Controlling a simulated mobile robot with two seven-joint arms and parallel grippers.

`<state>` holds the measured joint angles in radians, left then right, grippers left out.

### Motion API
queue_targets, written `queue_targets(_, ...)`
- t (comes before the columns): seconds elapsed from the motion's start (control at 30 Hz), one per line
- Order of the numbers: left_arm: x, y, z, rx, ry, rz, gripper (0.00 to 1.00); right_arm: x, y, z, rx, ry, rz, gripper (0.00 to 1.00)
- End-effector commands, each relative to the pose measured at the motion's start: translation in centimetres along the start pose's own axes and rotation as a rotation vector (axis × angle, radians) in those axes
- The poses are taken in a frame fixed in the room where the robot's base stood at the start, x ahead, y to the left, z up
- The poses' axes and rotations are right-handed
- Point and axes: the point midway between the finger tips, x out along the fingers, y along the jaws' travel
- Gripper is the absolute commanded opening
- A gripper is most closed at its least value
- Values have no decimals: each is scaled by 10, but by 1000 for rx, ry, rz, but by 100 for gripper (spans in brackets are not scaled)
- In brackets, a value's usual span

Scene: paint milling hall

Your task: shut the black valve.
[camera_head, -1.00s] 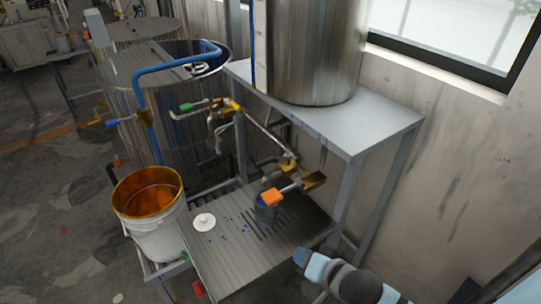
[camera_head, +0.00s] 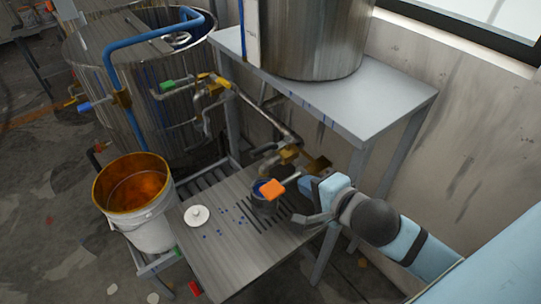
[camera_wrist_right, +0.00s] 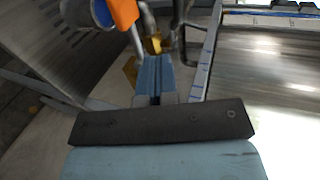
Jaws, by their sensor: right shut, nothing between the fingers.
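I cannot pick out the black valve for certain. A dark lever-like shape (camera_head: 263,148) sits by the brass fittings (camera_head: 290,155) on the pipe above the bench. My right gripper (camera_head: 306,184) is shut and empty, just right of the orange handle. In the right wrist view, its closed fingers (camera_wrist_right: 154,76) point toward a brass fitting (camera_wrist_right: 155,45), with the orange handle (camera_wrist_right: 123,12) at upper left. My left gripper is out of view.
A slatted metal bench (camera_head: 220,255) holds a white lid (camera_head: 198,216). A white bucket with orange contents (camera_head: 150,230) stands left of it. Green (camera_head: 167,85) and blue (camera_head: 84,107) handles are on pipes farther back. A raised metal shelf (camera_head: 385,100) stands above my right gripper.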

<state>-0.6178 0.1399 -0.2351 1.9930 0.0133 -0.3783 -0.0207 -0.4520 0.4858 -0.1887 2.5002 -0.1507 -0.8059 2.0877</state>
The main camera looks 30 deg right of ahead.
Motion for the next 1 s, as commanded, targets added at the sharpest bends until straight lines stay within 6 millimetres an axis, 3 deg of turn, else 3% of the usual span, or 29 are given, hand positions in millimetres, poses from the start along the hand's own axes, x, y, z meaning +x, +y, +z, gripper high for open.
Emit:
queue_targets(0.27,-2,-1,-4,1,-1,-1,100,29,-2,0,-5,0,-2,0)
queue_targets(0.63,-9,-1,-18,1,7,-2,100,103,-2,-1,-5,1,-1,0)
queue_targets(1.0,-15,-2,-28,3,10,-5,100,131,-21,0,-4,0,1,0)
